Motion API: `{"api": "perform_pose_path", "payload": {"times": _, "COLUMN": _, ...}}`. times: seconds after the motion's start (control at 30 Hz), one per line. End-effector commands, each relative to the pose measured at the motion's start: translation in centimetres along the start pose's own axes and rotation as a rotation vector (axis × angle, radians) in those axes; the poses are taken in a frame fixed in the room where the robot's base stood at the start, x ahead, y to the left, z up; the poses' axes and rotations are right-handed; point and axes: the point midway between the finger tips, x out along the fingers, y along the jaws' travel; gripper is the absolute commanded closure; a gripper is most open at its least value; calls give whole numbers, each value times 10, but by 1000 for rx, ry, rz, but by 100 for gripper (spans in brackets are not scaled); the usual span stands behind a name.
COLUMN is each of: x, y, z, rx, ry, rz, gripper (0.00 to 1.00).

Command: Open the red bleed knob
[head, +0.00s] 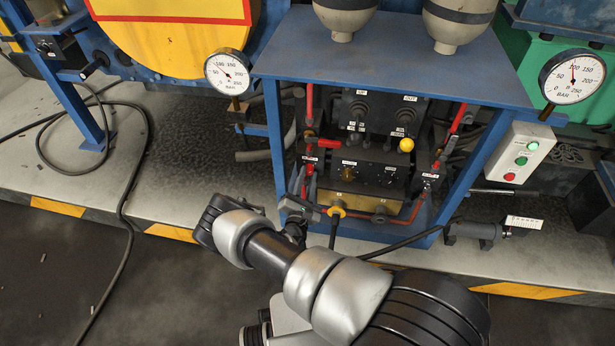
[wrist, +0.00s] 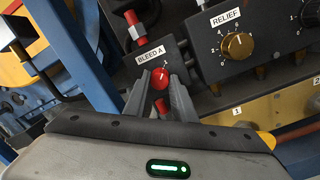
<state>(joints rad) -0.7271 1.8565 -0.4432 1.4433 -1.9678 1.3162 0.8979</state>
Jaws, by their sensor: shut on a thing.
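The red bleed knob (wrist: 160,78) shows in the wrist view, below a white "BLEED A" label on a dark block. It is round with a small pale mark on its face. My gripper (wrist: 160,86) has one finger on each side of the knob and is shut on it. Another red part (wrist: 162,106) shows lower down between the fingers. In the head view my gripper (head: 298,207) is at the lower left of the blue-framed valve panel. I cannot make out the knob there.
A brown RELIEF dial (wrist: 237,45) is right of the knob. Red pipes and handles (head: 328,143) and a yellow knob (head: 406,145) are on the panel. Blue frame legs (head: 275,135) flank it. Gauges stand left (head: 228,72) and right (head: 572,76). A black hose (head: 125,200) lies at left.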

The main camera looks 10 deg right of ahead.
Motion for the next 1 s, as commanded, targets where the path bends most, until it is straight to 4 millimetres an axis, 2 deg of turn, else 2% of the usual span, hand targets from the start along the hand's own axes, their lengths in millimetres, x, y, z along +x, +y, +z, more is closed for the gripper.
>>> {"api": "perform_pose_path", "payload": {"times": 0.57, "x": 0, "y": 0, "z": 0, "rx": 31, "ry": 0, "rz": -3, "gripper": 99}}
{"api": "perform_pose_path", "payload": {"times": 0.6, "x": 0, "y": 0, "z": 0, "rx": 31, "ry": 0, "rz": -3, "gripper": 71}}
{"api": "perform_pose_path", "payload": {"times": 0.7, "x": 0, "y": 0, "z": 0, "rx": 30, "ry": -1, "rz": -3, "gripper": 58}}
{"api": "perform_pose_path", "payload": {"times": 1.0, "x": 0, "y": 0, "z": 0, "rx": 30, "ry": -1, "rz": -2, "gripper": 58}}
